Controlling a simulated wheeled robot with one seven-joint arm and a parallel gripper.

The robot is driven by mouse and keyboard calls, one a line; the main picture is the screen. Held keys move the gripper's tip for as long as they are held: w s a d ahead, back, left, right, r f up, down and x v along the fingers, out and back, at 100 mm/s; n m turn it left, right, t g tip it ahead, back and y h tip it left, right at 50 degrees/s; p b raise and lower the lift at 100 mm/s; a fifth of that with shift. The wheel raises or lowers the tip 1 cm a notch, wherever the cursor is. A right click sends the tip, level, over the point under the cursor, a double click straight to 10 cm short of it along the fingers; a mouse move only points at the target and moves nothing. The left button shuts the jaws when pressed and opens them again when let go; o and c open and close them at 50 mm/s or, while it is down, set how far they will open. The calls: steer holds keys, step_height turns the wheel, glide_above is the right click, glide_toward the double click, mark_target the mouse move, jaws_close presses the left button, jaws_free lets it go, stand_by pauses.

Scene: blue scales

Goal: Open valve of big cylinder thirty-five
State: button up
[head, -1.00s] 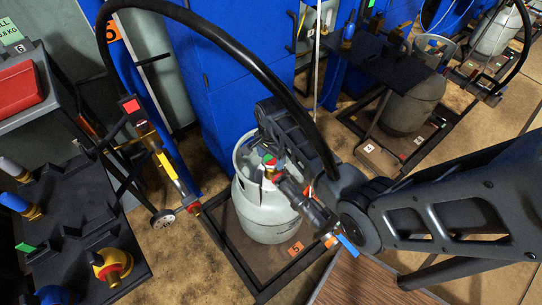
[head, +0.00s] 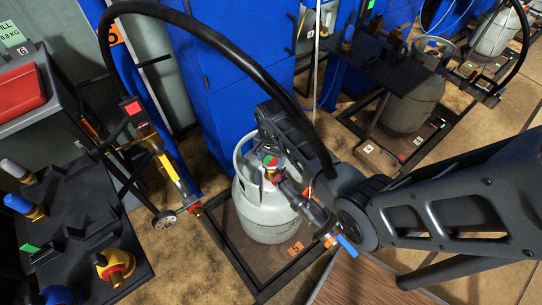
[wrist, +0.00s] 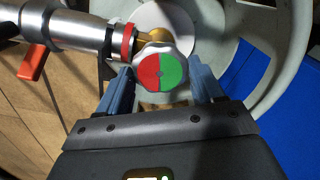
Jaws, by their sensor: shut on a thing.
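The big grey cylinder (head: 265,205) stands upright on a dark-framed platform in the head view. An orange tag with a 5 (head: 295,248) lies at its foot; no thirty-five is readable. Its valve knob (head: 271,161) is half red, half green. In the wrist view, the knob (wrist: 160,70) shows red at left and green at right. My gripper (wrist: 162,80) is shut on the valve knob, with a blue finger on each side. A metal filling nozzle (wrist: 75,38) meets the valve from the left in the wrist view.
A black hose (head: 240,55) arches above the cylinder. Blue cabinets (head: 235,90) stand behind. A black rack with fittings (head: 75,225) is at left, a red case (head: 20,92) above it. Another grey cylinder (head: 410,108) stands at back right.

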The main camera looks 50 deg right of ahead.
steer(key=n+p, duration=0.1)
steer(key=n, duration=0.2)
steer(key=shift+r+n, duration=0.1)
steer(key=shift+n, duration=0.3)
steer(key=n+p, duration=0.1)
steer(key=n, duration=0.3)
steer(key=n+p, duration=0.1)
steer(key=n, duration=0.4)
steer(key=shift+w, duration=0.1)
steer(key=n, duration=0.4)
steer(key=shift+a+n+p, duration=0.1)
steer(key=shift+n+p, duration=0.2)
steer(key=n, duration=0.7)
steer(key=shift+p, duration=0.35)
steer(key=n, duration=0.3)
steer(key=shift+n, duration=0.4)
steer(key=shift+n+p, duration=0.3)
steer(key=shift+n, duration=1.7)
